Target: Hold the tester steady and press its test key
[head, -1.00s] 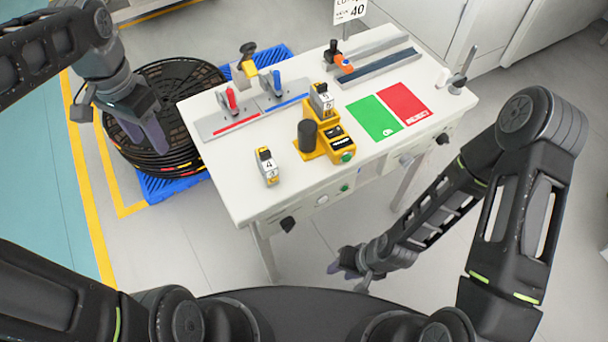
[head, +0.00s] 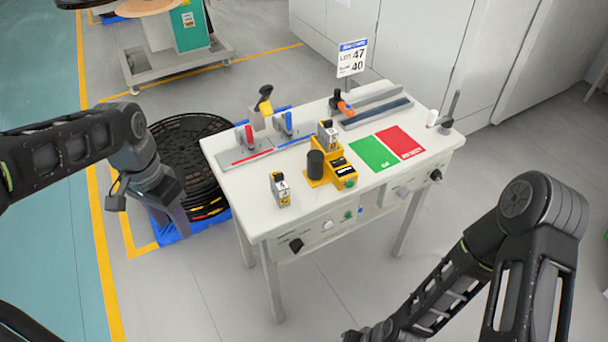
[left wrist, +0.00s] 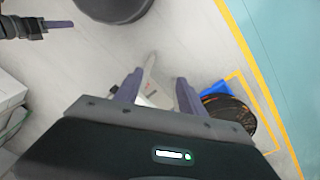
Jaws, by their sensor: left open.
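The yellow tester (head: 341,171) stands on the white table, with a black cylinder (head: 315,164) at its left side and a green key (head: 349,184) on its front end. A small grey-and-yellow unit with a display (head: 328,137) is at its back. My left gripper (head: 178,222) is left of the table beside the black reels, well apart from the tester. In the left wrist view, its fingers (left wrist: 158,92) are spread with nothing held. My right gripper (head: 352,336) is at the bottom edge, mostly cut off; it also shows in the left wrist view (left wrist: 38,27).
A similar small display unit (head: 280,189) stands left of the tester. Green (head: 372,153) and red (head: 400,142) mats lie to its right. Behind are a fixture with red and blue handles (head: 262,142) and a sign (head: 352,58). Black reels (head: 190,150) sit left of the table.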

